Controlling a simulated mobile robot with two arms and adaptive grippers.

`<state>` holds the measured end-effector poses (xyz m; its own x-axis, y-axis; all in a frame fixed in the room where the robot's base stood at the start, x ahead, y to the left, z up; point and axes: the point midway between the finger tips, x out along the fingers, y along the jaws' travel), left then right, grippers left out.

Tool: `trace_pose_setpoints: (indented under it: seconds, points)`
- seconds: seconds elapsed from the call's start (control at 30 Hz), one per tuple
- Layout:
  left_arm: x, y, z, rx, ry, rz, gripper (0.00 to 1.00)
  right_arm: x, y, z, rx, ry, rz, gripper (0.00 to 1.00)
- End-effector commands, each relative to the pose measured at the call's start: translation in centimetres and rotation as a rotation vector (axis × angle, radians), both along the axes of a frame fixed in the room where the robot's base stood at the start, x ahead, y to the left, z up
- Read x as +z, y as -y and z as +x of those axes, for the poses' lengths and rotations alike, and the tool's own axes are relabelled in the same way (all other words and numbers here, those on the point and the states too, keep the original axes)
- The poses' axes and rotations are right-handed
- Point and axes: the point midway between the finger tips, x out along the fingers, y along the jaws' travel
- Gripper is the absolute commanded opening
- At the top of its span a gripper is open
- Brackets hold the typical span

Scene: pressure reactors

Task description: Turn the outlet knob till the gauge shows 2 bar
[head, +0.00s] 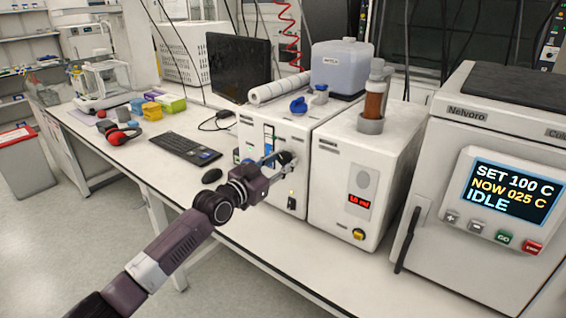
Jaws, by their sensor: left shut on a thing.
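My left gripper (280,160) reaches in from the lower left to the front of a white cabinet unit (299,137). It is shut on a small dark part at the front panel, which appears to be the outlet knob (289,157). The fingers and wrist hide most of the knob, so its angle cannot be read. I cannot make out a pressure gauge or its reading. My right gripper is not in view.
Right of it stands a white unit with a red display (359,201), then an oven (481,125) reading SET 100 C, NOW 025 C, IDLE. A keyboard (178,149), mouse (211,176) and red headphones (122,135) lie left. The bench front is clear.

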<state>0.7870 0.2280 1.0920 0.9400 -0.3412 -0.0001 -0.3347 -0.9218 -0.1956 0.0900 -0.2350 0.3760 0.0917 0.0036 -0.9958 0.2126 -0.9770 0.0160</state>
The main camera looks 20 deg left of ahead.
Motion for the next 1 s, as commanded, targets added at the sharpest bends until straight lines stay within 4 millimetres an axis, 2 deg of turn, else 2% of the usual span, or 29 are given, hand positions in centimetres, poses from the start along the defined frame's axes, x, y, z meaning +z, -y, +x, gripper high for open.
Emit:
trace_pose_setpoints:
  seconds: [0.47, 1.0]
  points:
    - [0.0, 0.2, -0.1, 0.0, -0.155, -0.428, 0.07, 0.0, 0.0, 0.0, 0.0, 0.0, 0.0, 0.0]
    - [0.1, 0.3, -0.1, 0.001, -0.332, -0.912, 0.07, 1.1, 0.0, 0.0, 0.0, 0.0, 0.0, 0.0]
